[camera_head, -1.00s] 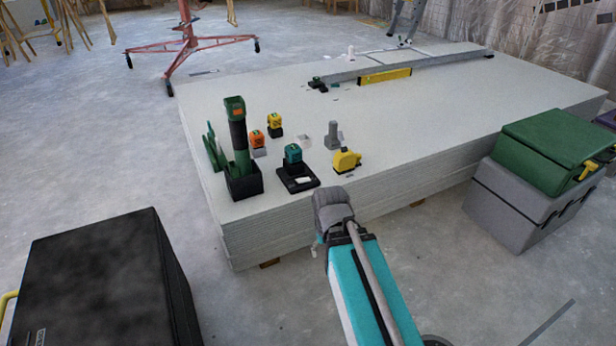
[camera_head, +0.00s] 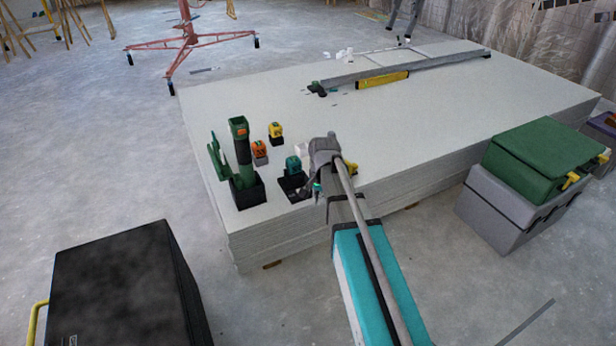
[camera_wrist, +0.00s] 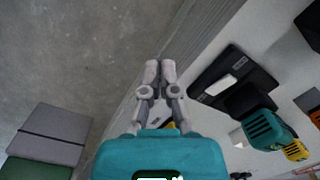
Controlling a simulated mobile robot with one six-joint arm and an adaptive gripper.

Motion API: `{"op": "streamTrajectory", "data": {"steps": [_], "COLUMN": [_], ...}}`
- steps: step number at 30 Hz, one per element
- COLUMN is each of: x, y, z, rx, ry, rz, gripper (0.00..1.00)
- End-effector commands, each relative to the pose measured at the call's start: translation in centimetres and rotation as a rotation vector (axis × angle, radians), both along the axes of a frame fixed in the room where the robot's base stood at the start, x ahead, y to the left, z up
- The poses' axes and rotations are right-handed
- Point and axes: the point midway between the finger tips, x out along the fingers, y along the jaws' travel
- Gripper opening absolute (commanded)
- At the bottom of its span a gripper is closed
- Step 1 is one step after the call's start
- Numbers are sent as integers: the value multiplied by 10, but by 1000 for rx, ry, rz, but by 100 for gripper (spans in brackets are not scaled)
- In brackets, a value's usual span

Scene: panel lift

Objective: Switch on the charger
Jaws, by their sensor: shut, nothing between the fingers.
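The charger (camera_head: 293,191) is a black base near the front edge of the panel stack, with a teal battery (camera_head: 292,166) standing on it. In the wrist view, the charger (camera_wrist: 258,76) lies right of the fingers, with a white rectangular patch (camera_wrist: 221,84) on it; the teal battery (camera_wrist: 266,130) is below. My gripper (camera_wrist: 160,66) is shut and empty, its fingertips apart from the charger and seen against the stack's edge. In the head view, my arm's end hangs just right of the charger and hides the gripper's fingers in part.
The panel stack (camera_head: 420,115) carries a black holder (camera_head: 248,194) with a green tool, an orange battery (camera_head: 259,150) and a yellow battery (camera_head: 276,131). My arm partly hides a yellow tape measure (camera_head: 351,168). A black case (camera_head: 120,285) and green-lidded box (camera_head: 535,160) stand nearby.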

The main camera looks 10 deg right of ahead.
Motion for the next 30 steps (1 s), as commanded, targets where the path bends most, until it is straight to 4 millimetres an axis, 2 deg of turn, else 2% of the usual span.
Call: {"op": "streamTrajectory", "data": {"steps": [1,3,12,18,24,30], "x": [15,27,80,108,122,124], "y": [-1,-3,-9,-13,-15,-15], "z": [15,24,65,86,96,96], "rx": [4,9,30,42,47,48], "ry": [5,12,47,70,83,86], "rz": [-42,-102,-358,-502,-582,-600], "gripper": [0,0,0,0,0,0]}}
